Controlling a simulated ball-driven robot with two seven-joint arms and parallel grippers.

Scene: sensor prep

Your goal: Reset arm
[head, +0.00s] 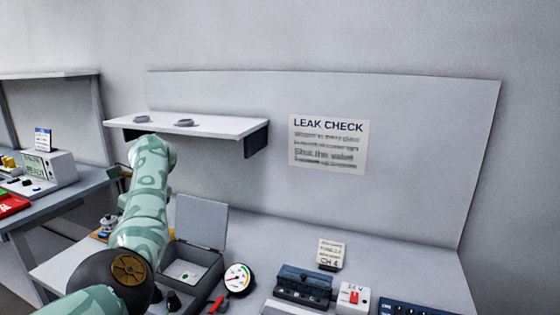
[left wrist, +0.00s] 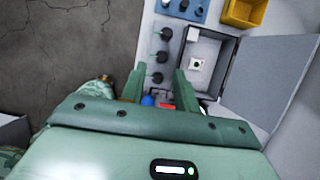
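My left arm (head: 141,215) comes in from the lower left of the head view, rising in front of the bench; its gripper is hidden there. In the left wrist view my left gripper (left wrist: 158,88) has its two green fingers apart. A small blue thing (left wrist: 148,100) and a red thing (left wrist: 167,106) show between and below the fingers; I cannot tell whether they touch. The fingers are near a strip of black knobs (left wrist: 158,56) and a grey box with its lid open (left wrist: 232,52). My right arm and gripper are not in view.
The open lid (head: 202,221) stands up behind the box. A gauge (head: 238,277), a blue device (head: 304,284), a switch box (head: 353,299) and a card (head: 331,254) are on the bench. A wall shelf (head: 226,128) hangs above. A yellow bin (left wrist: 243,12) shows in the wrist view.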

